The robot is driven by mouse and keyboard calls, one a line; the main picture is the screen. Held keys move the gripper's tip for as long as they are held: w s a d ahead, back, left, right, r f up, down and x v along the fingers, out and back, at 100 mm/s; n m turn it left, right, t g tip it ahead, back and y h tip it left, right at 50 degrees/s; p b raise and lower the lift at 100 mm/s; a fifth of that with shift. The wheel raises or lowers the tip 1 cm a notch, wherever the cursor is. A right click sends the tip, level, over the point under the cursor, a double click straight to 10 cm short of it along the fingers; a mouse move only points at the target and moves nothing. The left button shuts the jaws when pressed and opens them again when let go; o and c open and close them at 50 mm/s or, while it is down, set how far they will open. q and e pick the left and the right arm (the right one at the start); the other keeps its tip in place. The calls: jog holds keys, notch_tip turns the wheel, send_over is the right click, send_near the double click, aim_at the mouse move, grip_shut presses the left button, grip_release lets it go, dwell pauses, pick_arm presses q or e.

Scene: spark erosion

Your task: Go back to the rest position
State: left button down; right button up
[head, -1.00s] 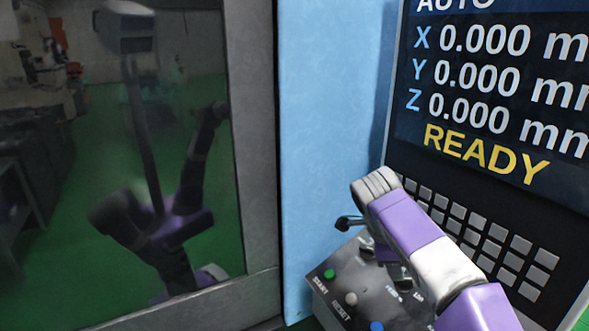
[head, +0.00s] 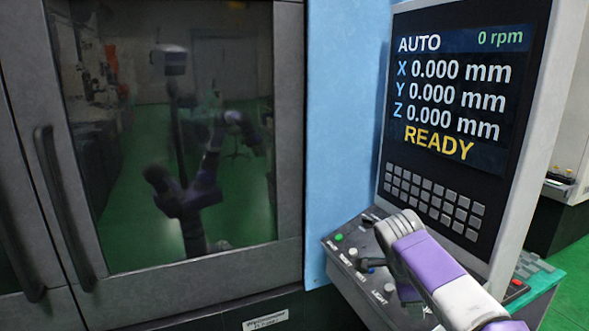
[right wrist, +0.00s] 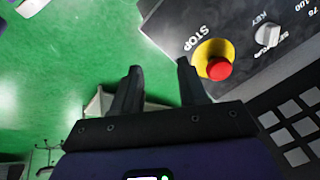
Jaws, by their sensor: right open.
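My right arm reaches in from the lower right of the head view, in front of the control panel (head: 352,245). In that view its hand mostly hides its own fingers. In the right wrist view my right gripper (right wrist: 157,68) is open, with two dark fingers apart and nothing between them. Its fingertips point toward the green floor beside the panel edge, left of the red stop button (right wrist: 219,69) with its yellow surround. My left gripper is not directly in view.
The screen (head: 455,85) reads AUTO and READY, above grey keys (head: 432,200). The machine door (head: 45,140) with handle is shut; its window (head: 110,215) reflects my body. A knob marked KEY (right wrist: 267,34) is near the stop button. Green floor (right wrist: 60,60) is clear.

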jog(key=w+a+f+n+g+y, duration=0.15)
jog(key=a+f+n, duration=0.3)
jog(key=f, duration=0.95)
jog(key=w+a+f+n+y, duration=0.1)
jog(key=a+f+n+y, duration=0.3)
jog(key=f, duration=1)
jog(key=s+a+f+n+y, duration=0.1)
jog(key=s+a+f+n, duration=0.15)
jog(key=s+f, duration=0.35)
jog(key=s+a+f+n+y, duration=0.1)
jog(key=s+f+n, duration=0.25)
jog(key=f, duration=0.55)
jog(key=s+a+f+n, duration=0.1)
jog(key=s+f, duration=0.2)
jog(key=s, duration=0.4)
jog(key=s+a+f+n, duration=0.2)
jog(key=s+f, duration=0.1)
jog(key=s, duration=0.4)
jog(key=shift+s+a+y, duration=0.3)
jog(key=shift+s+y, duration=0.05)
jog(key=shift+y, duration=0.1)
jog(key=shift+f+n, duration=0.1)
jog(key=shift+n, duration=0.15)
